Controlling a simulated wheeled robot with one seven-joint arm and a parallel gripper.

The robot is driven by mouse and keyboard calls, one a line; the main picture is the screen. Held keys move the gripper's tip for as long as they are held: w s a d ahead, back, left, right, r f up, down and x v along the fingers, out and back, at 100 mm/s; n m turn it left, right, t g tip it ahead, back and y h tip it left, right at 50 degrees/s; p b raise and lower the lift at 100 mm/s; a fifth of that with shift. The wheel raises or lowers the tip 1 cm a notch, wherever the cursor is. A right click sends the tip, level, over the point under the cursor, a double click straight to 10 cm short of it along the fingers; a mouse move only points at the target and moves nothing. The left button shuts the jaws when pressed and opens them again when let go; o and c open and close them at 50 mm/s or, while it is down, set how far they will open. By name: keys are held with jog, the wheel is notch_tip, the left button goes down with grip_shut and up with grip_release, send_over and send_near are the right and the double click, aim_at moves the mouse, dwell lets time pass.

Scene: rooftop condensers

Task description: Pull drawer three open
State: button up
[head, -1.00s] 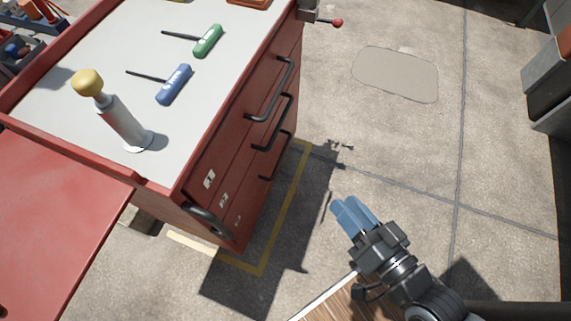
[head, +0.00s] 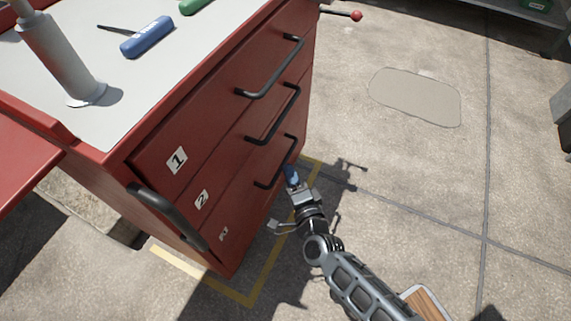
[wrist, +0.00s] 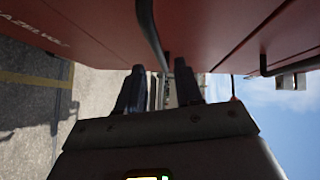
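Drawer three (head: 245,215) is the lowest front on the red cabinet, with a partly shadowed label. It looks closed, flush with the drawers above. Its dark bar handle (head: 278,170) stands out from the front. My gripper (head: 291,172) is right beside this handle, its blue fingers pointing at it. In the wrist view, my gripper (wrist: 160,85) has its two fingers apart, and a dark handle bar (wrist: 149,35) runs down towards the gap between the fingertips. I cannot tell whether they touch the bar.
Drawers one (head: 215,120) and two (head: 235,155) are closed above, with similar handles. A side handle (head: 165,212) sticks out at the cabinet corner. Screwdrivers, including a blue one (head: 147,37), lie on top. Concrete floor (head: 400,190) to the right is clear.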

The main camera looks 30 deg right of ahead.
aim_at(285, 161)
jog(key=b+x, duration=0.1)
jog(key=x, duration=0.4)
jog(key=shift+w+d, duration=0.1)
jog(key=shift+w, duration=0.25)
grip_shut()
jog(key=shift+f, duration=0.1)
